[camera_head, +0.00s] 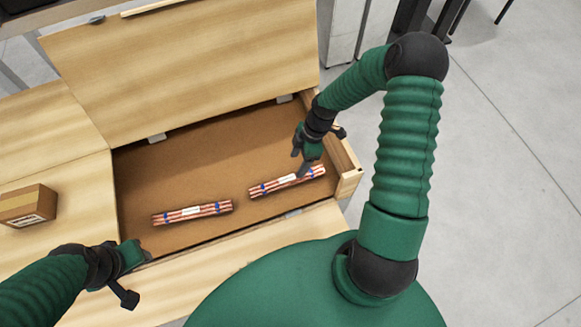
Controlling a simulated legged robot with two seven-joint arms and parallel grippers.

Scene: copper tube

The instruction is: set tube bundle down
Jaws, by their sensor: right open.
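Two copper tube bundles with blue bands and white labels lie in the open wooden box. The left bundle (192,212) lies on the brown box floor, apart from both grippers. The right bundle (272,185) lies at the right of the box, under my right gripper (301,168). My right gripper is open, with its fingers at the bundle's right part; whether they touch it I cannot tell. My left gripper (140,252) is at the box's front left edge, away from the bundles. Its fingertips are too small and dark to judge.
The box (180,165) has a raised lid (190,60) at the back and a wall on the right (345,165). A small cardboard carton (27,206) stands on the wooden surface at left. Bare box floor lies behind the bundles.

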